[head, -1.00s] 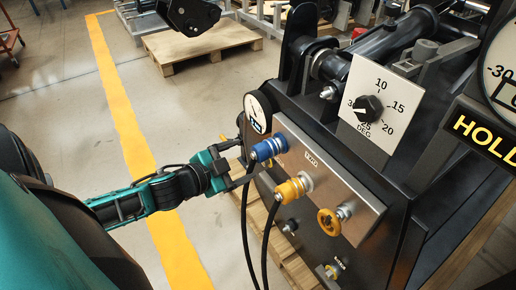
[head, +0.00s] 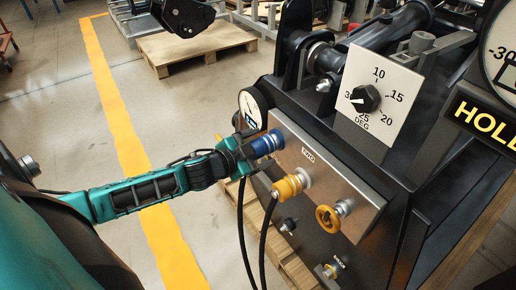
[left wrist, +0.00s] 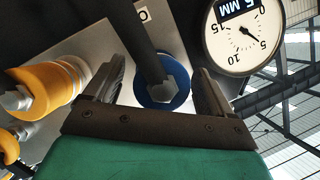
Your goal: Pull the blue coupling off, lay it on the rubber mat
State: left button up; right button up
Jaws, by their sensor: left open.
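The blue coupling (head: 267,144) sits on the steel plate (head: 318,168) of the black machine, with a black hose hanging from it. In the left wrist view the blue coupling (left wrist: 163,92) shows end-on with its hose in front. My left gripper (head: 252,150) is open, its fingers on either side of the blue coupling. In the left wrist view the left gripper's fingers (left wrist: 158,88) stand apart with visible gaps to the coupling. The rubber mat is not recognisable in these views. My right gripper is not in view.
A yellow coupling (head: 289,186) with a hose sits just below the blue one. A yellow handwheel (head: 328,219) is on the same plate. A round gauge (head: 253,108) is close above the left gripper. A wooden pallet (head: 198,45) lies on the floor behind.

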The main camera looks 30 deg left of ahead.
pick_arm(q)
jog(key=c, duration=1.2)
jog(key=shift+s, duration=0.15)
jog(key=shift+s+a+p, duration=0.25)
jog(key=shift+s+a, duration=0.05)
jog(key=shift+s, duration=0.3)
jog(key=shift+s+a+p, duration=0.2)
jog(key=shift+s+a, duration=0.05)
jog(key=shift+s, duration=0.35)
jog(key=shift+s+a+p, duration=0.25)
jog(key=shift+s+a, duration=0.05)
jog(key=shift+s, duration=0.3)
jog(key=shift+s+r, duration=0.1)
jog(key=shift+s+a+p, duration=0.25)
jog(key=shift+s, duration=0.35)
jog(key=shift+s+a+p, duration=0.25)
jog(key=shift+s+p, duration=0.05)
jog(key=shift+s, duration=0.3)
jog(key=shift+s+a+p, duration=0.25)
jog(key=shift+s, duration=0.35)
